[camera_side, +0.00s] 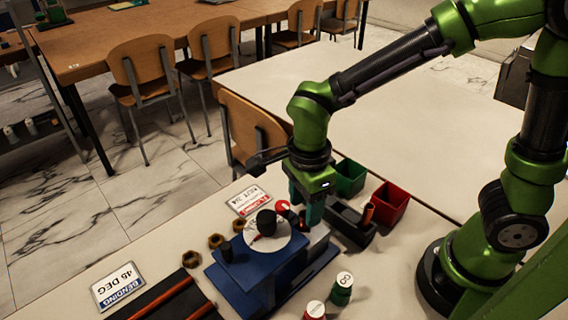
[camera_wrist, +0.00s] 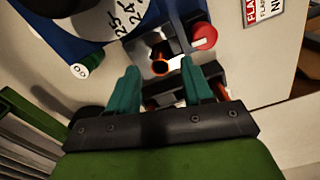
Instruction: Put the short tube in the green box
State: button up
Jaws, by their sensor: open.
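My gripper (camera_side: 308,208) is open, with its teal fingers pointing down at the blue gauge rig (camera_side: 255,278). In the wrist view a copper tube end (camera_wrist: 161,65) shows just beyond and between the open fingertips (camera_wrist: 160,72), beside the rig's grey metal part; I cannot tell whether the fingers touch it. Another copper tube (camera_side: 367,213) stands in a black holder (camera_side: 345,228) to the right. The frames do not make clear which is the short tube. The green box (camera_side: 351,177) stands behind the holder, with its inside mostly hidden.
A red box (camera_side: 389,204) stands right of the green box. The rig has a white dial (camera_side: 266,240) and a red knob (camera_wrist: 204,37). Long tubes lie on a black rack (camera_side: 165,303) at front left, near brass nuts (camera_side: 216,240). Numbered green (camera_side: 341,289) and red (camera_side: 314,310) pieces stand in front.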

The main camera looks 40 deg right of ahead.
notch_tip(320, 180, up, 14)
jog(key=shift+f, duration=0.2)
jog(key=s+d+n+t+y, duration=0.1)
jog(key=s+d+n+t, duration=0.1)
jog(key=d+n, duration=0.4)
jog(key=s+d+n+t+y, duration=0.1)
jog(key=d+n+t, duration=0.4)
jog(key=n, duration=0.6)
jog(key=shift+s+d, duration=0.85)
jog(key=shift+d, duration=0.05)
jog(key=shift+f, duration=0.1)
